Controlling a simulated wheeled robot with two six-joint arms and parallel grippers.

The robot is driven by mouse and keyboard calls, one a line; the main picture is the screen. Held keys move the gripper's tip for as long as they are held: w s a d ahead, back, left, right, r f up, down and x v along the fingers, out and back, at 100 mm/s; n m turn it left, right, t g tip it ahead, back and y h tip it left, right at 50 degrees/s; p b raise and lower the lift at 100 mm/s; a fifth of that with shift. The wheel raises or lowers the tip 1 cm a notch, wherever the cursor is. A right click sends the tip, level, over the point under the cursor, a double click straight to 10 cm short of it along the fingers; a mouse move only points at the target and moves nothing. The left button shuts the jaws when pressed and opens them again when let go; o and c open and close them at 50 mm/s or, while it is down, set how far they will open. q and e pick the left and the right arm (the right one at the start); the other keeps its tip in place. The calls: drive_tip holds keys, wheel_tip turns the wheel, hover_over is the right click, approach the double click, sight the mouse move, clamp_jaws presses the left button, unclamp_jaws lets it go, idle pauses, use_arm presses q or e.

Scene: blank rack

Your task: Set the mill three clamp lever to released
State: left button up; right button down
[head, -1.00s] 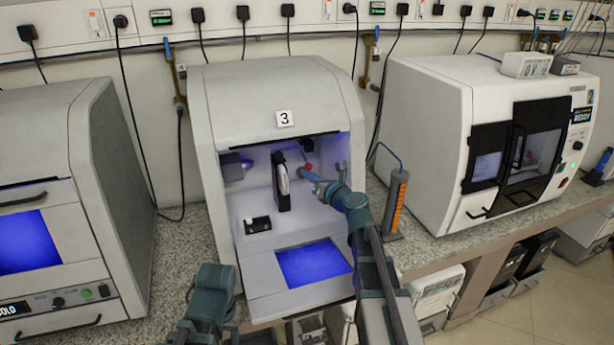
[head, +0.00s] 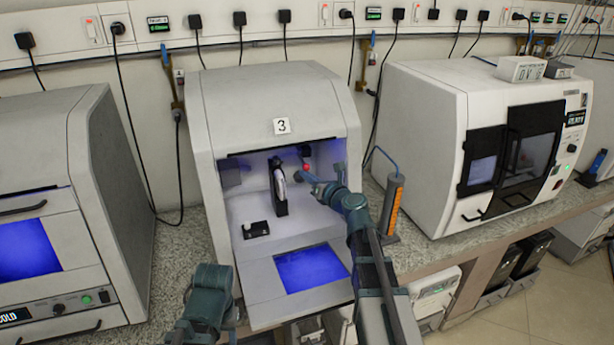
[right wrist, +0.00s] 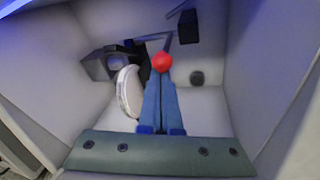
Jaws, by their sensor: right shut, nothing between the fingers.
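Mill three is the white cabinet with the "3" label (head: 282,126), its front open. Inside at the back right is the clamp lever's red ball knob (head: 306,167). In the right wrist view the red knob (right wrist: 162,62) sits on a thin rod leading up to a black block (right wrist: 188,27). My right gripper (head: 305,179) reaches into the cabinet, shut and empty. In the wrist view its blue fingertips (right wrist: 160,78) are right at the knob's near side; whether they touch I cannot tell. Part of my left arm shows at bottom left, without its fingers.
A black upright holder with a pale disc (head: 280,185) stands left of my right gripper, close to the fingers. An orange-striped column (head: 392,203) stands right of the mill. Other mills flank it.

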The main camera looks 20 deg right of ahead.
use_arm(q)
wheel_tip(320, 180, up, 4)
drive_tip(key=p, duration=0.3)
drive_tip(key=shift+w+f, duration=0.1)
drive_tip(key=shift+w, duration=0.05)
use_arm(e)
drive_tip(key=r, duration=0.3)
drive_tip(key=shift+w+d+r, duration=0.15)
drive_tip(key=shift+w+r, duration=0.05)
drive_tip(key=shift+r, duration=0.2)
drive_tip(key=shift+w+d, duration=0.1)
drive_tip(key=shift+w, duration=0.05)
use_arm(q)
wheel_tip(320, 180, down, 4)
drive_tip(key=a+b, duration=0.1)
drive_tip(key=b, duration=0.3)
use_arm(e)
wheel_tip(320, 180, down, 5)
drive_tip(key=a, duration=0.2)
use_arm(q)
drive_tip(key=shift+r+p, duration=2.9)
drive_tip(key=shift+p, duration=0.1)
use_arm(e)
drive_tip(key=s+d+r, duration=0.2)
drive_tip(key=s+r, duration=0.4)
drive_tip(key=s, duration=0.2)
drive_tip(key=shift+s+r, duration=0.15)
drive_tip(key=shift+s, duration=0.25)
drive_tip(key=shift+d, duration=0.1)
